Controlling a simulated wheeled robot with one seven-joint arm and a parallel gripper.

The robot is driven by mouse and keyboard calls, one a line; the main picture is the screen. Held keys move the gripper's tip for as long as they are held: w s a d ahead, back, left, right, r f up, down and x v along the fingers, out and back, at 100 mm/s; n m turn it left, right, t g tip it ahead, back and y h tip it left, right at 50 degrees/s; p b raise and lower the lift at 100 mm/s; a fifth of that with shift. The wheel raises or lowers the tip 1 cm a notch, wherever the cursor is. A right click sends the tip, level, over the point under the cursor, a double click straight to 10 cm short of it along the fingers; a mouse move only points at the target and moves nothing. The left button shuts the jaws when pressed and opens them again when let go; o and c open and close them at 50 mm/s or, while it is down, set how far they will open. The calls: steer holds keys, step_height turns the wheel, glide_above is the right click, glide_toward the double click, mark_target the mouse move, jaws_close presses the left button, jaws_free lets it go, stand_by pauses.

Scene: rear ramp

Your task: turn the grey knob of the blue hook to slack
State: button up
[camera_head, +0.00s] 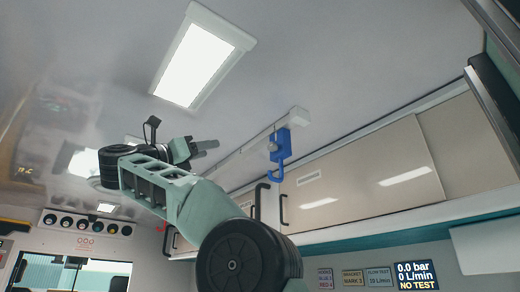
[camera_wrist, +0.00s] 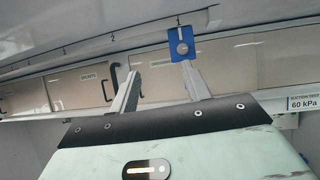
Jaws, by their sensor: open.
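The blue hook (camera_head: 280,147) hangs from the ceiling rail, its block on top and its open curve below. Its grey knob (camera_head: 272,146) is on the side of the block facing my gripper. My gripper (camera_head: 211,147) is open and empty, to the left of the hook in the head view, with a visible gap. In the wrist view the blue block (camera_wrist: 182,58) stands beyond the right fingertip, with the round knob (camera_wrist: 182,47) facing me. The right finger of my gripper (camera_wrist: 160,66) hides the lower part of the hook. The knob's setting is too small to read.
A white rail (camera_head: 240,155) runs along the ceiling; number marks show beside it in the wrist view. Closed beige cabinets (camera_head: 370,170) with dark handles line the wall below. A ceiling lamp (camera_head: 196,62) is above my arm. The air between gripper and hook looks clear.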

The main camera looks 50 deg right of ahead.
mark_target(270, 146)
steer(key=s+d+r+m+g+p, duration=0.1)
steer(key=s+d+r, duration=0.1)
steer(key=d, duration=0.3)
steer(key=s+d+r+m+g+y+p, duration=0.1)
steer(key=s+d+r+p, duration=0.1)
steer(key=d, duration=0.4)
steer(key=s+d+r+m+y+p, duration=0.1)
steer(key=s+d+r, duration=0.1)
steer(key=d, duration=0.4)
steer(key=shift+s+g+p, duration=0.35)
steer(key=shift+s+g, duration=0.05)
steer(key=shift+s, duration=0.25)
steer(key=shift+f, duration=0.1)
steer(key=c, duration=1)
